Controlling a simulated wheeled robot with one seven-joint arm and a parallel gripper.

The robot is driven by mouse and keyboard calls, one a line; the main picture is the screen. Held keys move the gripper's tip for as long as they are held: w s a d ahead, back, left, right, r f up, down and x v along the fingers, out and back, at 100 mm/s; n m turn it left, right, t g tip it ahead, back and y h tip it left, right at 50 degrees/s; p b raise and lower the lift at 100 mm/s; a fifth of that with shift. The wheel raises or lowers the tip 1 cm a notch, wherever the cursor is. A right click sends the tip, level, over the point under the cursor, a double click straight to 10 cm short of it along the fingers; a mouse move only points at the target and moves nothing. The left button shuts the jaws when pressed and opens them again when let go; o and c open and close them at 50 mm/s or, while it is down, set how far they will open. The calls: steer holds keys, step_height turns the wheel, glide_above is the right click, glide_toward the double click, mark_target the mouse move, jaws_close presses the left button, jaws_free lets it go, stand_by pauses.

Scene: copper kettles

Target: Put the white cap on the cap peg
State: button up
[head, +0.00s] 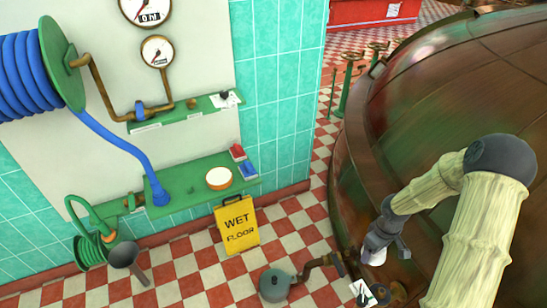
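My gripper (376,252) is dark grey and hangs downward at the right, in front of the big copper kettle. A small white thing (373,257) shows at its fingertips. It may be the white cap, but it is too small to be sure, and I cannot tell whether the fingers are closed on it. Below the gripper, a white card (362,293) with a dark piece on it lies near the kettle's foot. A small brass knob (191,103) stands on the upper green shelf (180,117). I cannot tell which fitting is the cap peg.
The copper kettle (450,85) fills the right side. A yellow wet-floor sign (236,226) stands by the wall. A lower green shelf (180,185) holds a round white-topped dish (219,178) and red and blue blocks. A grey-green pot (275,285) sits low in front. Checkered floor lies between.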

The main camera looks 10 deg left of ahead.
steer(key=a+r+m+p, duration=0.4)
steer(key=a+r+m, duration=0.1)
steer(key=r+m, duration=0.2)
steer(key=shift+w+m, duration=0.25)
steer(key=shift+m, duration=0.65)
steer(key=shift+a, duration=0.1)
